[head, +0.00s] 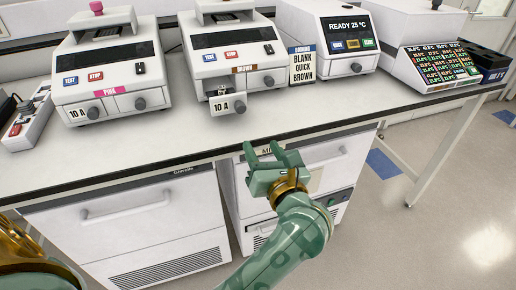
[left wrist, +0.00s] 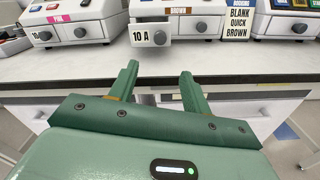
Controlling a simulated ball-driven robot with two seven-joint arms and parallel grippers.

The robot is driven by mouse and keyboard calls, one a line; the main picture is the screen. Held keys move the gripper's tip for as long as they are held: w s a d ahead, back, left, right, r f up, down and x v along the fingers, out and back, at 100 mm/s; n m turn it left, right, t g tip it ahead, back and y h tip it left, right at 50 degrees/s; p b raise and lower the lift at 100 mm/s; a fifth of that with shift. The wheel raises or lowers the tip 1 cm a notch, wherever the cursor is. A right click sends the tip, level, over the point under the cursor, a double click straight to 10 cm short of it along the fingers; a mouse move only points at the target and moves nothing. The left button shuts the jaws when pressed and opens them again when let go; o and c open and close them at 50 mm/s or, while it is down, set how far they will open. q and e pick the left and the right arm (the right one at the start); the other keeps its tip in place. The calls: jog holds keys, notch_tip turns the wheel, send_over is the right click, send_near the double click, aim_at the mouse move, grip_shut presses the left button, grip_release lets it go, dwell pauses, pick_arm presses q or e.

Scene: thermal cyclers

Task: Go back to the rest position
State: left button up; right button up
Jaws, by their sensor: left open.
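My left gripper (head: 268,160) is green and open, with nothing between its fingers. In the head view it is in front of the bench's front edge, over the white cabinets below. In the left wrist view its two fingers (left wrist: 160,88) are spread apart and point toward the bench. The thermal cycler with the brown label (head: 232,60) stands beyond it, with a small drawer (head: 228,104) marked 10 A pulled out at its front. The drawer also shows in the left wrist view (left wrist: 152,38). My right gripper is in neither view.
The white bench top (head: 150,135) is clear along its front. A cycler with a pink label (head: 108,70) stands left, and a cycler with a READY screen (head: 340,45) stands right. A sign (head: 302,66) is between cyclers. Cabinets (head: 140,215) are under the bench; floor is open at right.

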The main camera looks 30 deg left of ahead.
pick_arm(q)
jog(key=shift+s+d, duration=0.3)
jog(key=shift+d, duration=0.1)
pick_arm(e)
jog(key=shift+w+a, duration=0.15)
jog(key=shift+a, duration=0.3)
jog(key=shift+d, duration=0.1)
